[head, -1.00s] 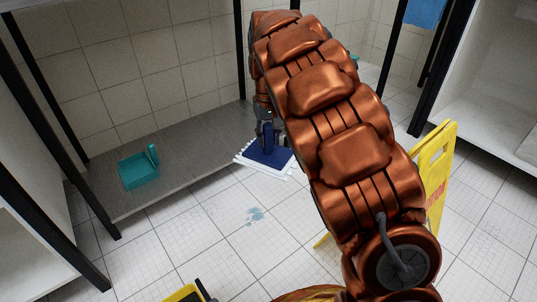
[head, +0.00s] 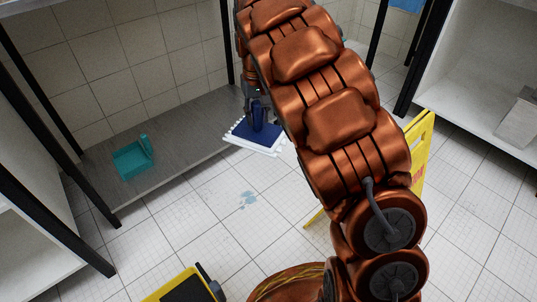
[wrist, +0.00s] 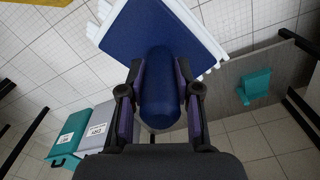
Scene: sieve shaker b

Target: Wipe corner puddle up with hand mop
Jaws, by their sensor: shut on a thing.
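The hand mop has a flat blue pad plate with a white fringed edge (head: 258,136) and a thick dark blue handle. My gripper (head: 257,104) is shut on the handle; in the wrist view both fingers of my gripper (wrist: 160,88) press on its sides, and the mop's plate (wrist: 150,28) lies beyond. The mop is at the front edge of the grey shelf; I cannot tell whether it touches the floor. The small light blue puddle (head: 248,200) lies on the white tiles, nearer the head camera than the mop and apart from it.
A teal dustpan-like tray (head: 133,158) sits on the grey low shelf (head: 180,145). A yellow folding sign (head: 418,150) stands right, partly behind my arm. A yellow-and-black object (head: 185,287) is at the bottom. Labelled bins (wrist: 92,132) show in the wrist view. Tiles around the puddle are clear.

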